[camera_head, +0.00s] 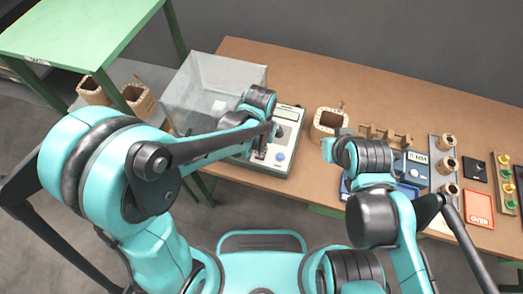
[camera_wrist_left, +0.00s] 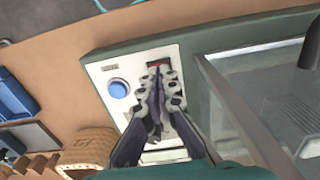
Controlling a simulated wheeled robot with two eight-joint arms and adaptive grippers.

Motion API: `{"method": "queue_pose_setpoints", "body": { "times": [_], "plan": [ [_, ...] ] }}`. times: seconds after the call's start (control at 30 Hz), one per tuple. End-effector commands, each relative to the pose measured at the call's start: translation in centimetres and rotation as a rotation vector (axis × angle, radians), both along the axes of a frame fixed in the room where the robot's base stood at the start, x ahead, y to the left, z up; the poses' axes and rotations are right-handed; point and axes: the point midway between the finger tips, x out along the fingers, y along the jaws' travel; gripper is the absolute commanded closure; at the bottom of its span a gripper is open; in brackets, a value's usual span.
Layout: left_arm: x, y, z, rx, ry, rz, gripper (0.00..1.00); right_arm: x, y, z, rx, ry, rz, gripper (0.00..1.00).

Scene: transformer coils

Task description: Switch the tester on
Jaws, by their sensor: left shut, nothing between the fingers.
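The tester (camera_head: 291,118) is a grey-green box with a pale panel, near the table's front edge. Its panel carries a blue button (camera_head: 280,156), also seen in the left wrist view (camera_wrist_left: 117,89), and a dark knob. My left gripper (camera_head: 261,148) is over the panel, shut and empty. In the left wrist view the closed fingertips (camera_wrist_left: 160,72) point at a small dark-and-red switch (camera_wrist_left: 158,62) beside the blue button. The fingers partly hide this switch, and I cannot tell whether they touch it.
A clear box (camera_head: 195,85) stands at the tester's left. A wooden coil former (camera_head: 328,124) is behind its right side. The table's back right is clear.

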Motion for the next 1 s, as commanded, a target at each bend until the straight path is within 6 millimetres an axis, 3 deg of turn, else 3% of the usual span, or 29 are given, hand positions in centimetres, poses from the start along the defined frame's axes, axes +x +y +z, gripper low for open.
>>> {"method": "queue_pose_setpoints", "body": {
  "times": [0.47, 1.0],
  "plan": [
    [0.0, 0.0, 0.0, 0.000, 0.000, 0.000, 1.00, 0.0, 0.0, 0.0, 0.000, 0.000, 0.000, 1.00],
    [0.0, 0.0, 4.5, 0.000, 0.000, 0.000, 1.00, 0.0, 0.0, 3.5, 0.000, 0.000, 0.000, 1.00]
  ]
}}
